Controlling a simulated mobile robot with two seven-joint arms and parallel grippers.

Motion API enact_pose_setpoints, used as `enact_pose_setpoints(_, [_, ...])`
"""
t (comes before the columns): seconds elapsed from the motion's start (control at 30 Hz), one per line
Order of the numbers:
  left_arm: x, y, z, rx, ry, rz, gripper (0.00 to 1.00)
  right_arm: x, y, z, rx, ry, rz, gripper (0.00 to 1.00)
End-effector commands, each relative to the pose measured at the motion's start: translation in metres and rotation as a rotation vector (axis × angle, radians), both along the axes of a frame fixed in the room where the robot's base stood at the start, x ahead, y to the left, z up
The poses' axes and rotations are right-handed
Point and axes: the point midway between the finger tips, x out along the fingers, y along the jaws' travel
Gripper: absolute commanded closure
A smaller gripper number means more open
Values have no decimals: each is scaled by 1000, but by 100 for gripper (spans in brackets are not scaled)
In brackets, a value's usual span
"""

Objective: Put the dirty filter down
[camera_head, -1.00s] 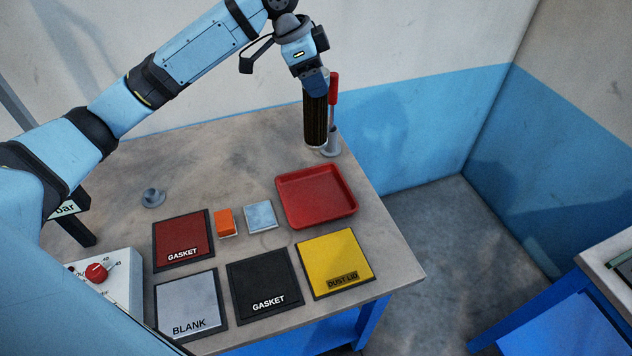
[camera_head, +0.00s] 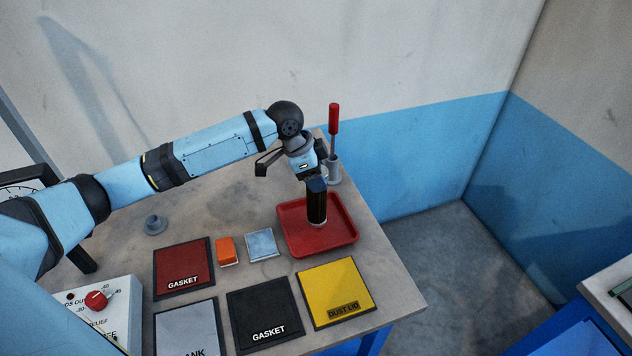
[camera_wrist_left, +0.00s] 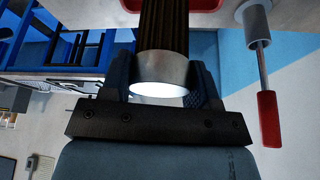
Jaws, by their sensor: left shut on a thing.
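The dirty filter (camera_head: 316,206) is a dark pleated cylinder with pale end caps. It stands upright over the red tray (camera_head: 290,236). Its lower end is at the tray floor or just above it; I cannot tell whether it touches. My left gripper (camera_head: 315,182) is shut on the filter's upper end. In the left wrist view the gripper's fingers (camera_wrist_left: 163,90) clasp the metal end cap of the filter (camera_wrist_left: 163,25) from both sides. My right gripper is not in view.
A red-handled tool (camera_head: 334,125) stands in a grey holder (camera_head: 333,170) behind the tray. An orange block (camera_head: 227,251) and a pale blue block (camera_head: 262,244) lie left of the tray. A yellow dust lid (camera_head: 338,288) and black gasket panel (camera_head: 264,312) lie in front.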

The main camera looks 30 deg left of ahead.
Motion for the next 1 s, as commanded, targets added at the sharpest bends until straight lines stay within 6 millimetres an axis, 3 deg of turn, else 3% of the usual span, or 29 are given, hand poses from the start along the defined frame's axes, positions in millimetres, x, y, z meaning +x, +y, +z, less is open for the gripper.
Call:
enact_pose_setpoints(0.17, [0, 0, -26, 0, 2, 1, 90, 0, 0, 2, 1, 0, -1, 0])
enact_pose_setpoints(0.53, [0, 0, -30, 0, 0, 1, 90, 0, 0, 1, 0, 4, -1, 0])
enact_pose_setpoints(0.57, [0, 0, -31, 1, 1, 1, 38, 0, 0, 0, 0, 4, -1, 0])
enact_pose_setpoints(0.63, [0, 0, -30, 1, 1, 1, 22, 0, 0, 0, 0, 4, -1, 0])
enact_pose_setpoints(1.0, [0, 0, -26, 1, 1, 0, 19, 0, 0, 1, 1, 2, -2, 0])
